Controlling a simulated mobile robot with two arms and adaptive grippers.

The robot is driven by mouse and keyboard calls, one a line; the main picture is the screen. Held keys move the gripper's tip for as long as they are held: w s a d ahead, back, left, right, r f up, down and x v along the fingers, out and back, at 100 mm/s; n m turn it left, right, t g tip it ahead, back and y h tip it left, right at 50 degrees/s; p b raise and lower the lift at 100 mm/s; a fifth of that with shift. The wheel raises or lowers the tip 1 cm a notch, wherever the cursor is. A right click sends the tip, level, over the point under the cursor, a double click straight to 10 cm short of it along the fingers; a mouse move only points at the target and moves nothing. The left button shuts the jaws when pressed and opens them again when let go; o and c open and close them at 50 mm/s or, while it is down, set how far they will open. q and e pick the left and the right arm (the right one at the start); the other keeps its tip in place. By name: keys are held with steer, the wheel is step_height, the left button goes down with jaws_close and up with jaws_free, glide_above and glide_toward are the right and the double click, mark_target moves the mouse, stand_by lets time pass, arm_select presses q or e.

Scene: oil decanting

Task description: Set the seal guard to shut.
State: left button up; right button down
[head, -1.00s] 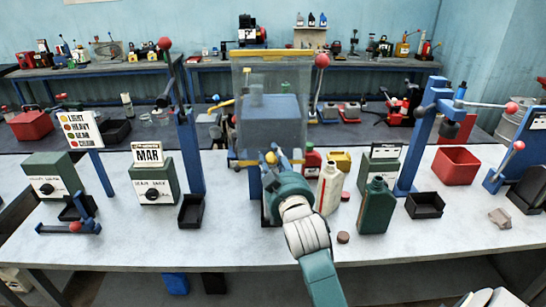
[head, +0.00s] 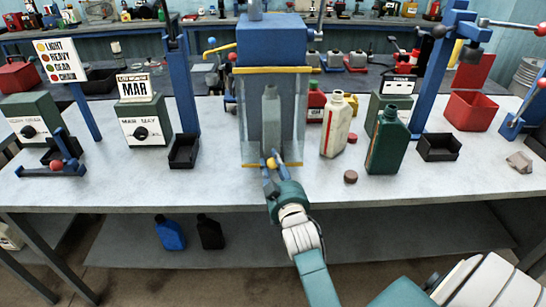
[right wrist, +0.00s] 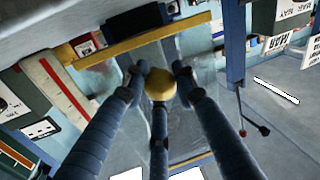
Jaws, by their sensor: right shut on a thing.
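The seal guard (head: 295,115) is a clear panel with yellow bars along its top and bottom edges. It hangs in front of the blue sealing machine (head: 272,40), below the machine's blue head, with its lower bar close to the table top. A grey-green bottle (head: 271,118) shows through the panel. My right gripper (head: 271,164) is shut on the yellow ball knob at the guard's bottom edge. The right wrist view shows the knob (right wrist: 160,84) between the fingers and a yellow bar (right wrist: 140,38) behind. My left gripper is not in view.
To the right stand a cream bottle (head: 338,124) and a dark green bottle (head: 387,142), with a brown cap (head: 350,177) in front. A black tray (head: 184,151) and the MAR dial box (head: 146,122) stand to the left. The front table strip is mostly clear.

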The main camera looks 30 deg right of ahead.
steer(key=shift+f, duration=1.05)
steer(key=shift+s+f, duration=0.1)
steer(key=shift+f, duration=0.05)
steer(key=c, duration=1.4)
jaws_free()
steer(key=shift+o, duration=0.2)
steer(key=shift+r, duration=0.25)
steer(key=shift+r, duration=0.15)
glide_toward(269, 132)
steer(key=x, duration=0.5)
steer(key=shift+d+r, duration=0.1)
